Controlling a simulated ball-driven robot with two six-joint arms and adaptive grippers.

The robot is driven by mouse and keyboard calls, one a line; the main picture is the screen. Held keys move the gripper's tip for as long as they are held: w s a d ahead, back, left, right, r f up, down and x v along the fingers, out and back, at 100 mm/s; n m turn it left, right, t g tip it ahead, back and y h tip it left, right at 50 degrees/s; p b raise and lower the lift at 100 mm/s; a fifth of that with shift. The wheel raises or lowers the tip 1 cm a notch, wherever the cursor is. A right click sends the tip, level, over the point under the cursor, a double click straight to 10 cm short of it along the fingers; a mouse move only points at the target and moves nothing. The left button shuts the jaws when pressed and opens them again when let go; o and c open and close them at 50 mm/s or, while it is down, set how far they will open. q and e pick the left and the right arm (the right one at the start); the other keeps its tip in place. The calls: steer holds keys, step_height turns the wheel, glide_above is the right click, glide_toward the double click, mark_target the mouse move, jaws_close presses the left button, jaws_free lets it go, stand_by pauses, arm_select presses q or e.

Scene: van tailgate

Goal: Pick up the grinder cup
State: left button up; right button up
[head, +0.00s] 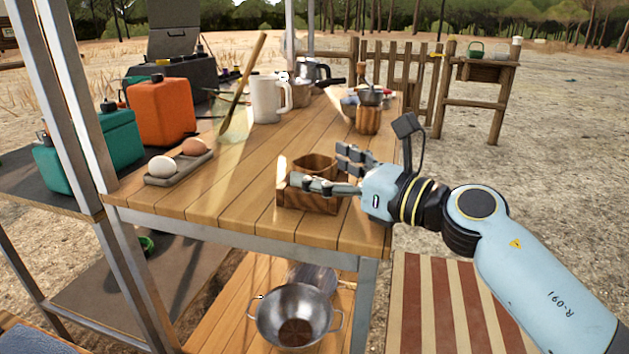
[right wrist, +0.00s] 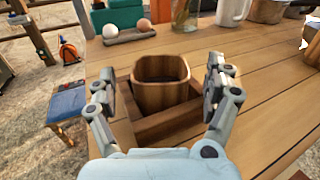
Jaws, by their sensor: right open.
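The grinder cup, a square wooden cup with rounded corners (head: 314,163), stands upright in a low wooden tray (head: 305,203) near the front of the table. In the right wrist view the cup (right wrist: 161,88) is between my fingers, inside the tray (right wrist: 165,128). My right gripper (head: 338,172) is open and reaches in from the right, one finger on the near side and one on the far side of the cup. In the right wrist view the gripper (right wrist: 160,92) shows a gap on both sides of the cup. My left gripper is not in view.
An egg holder (head: 178,170) with two eggs lies at the left. A white mug (head: 268,100) and a wooden grinder with a metal bowl (head: 368,118) stand farther back. A metal colander (head: 295,315) sits on the lower shelf. The wood left of the tray is clear.

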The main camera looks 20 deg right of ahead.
steer(key=x, duration=0.2)
steer(key=shift+w+a, duration=0.1)
steer(key=shift+w, duration=0.15)
steer(key=c, duration=1.3)
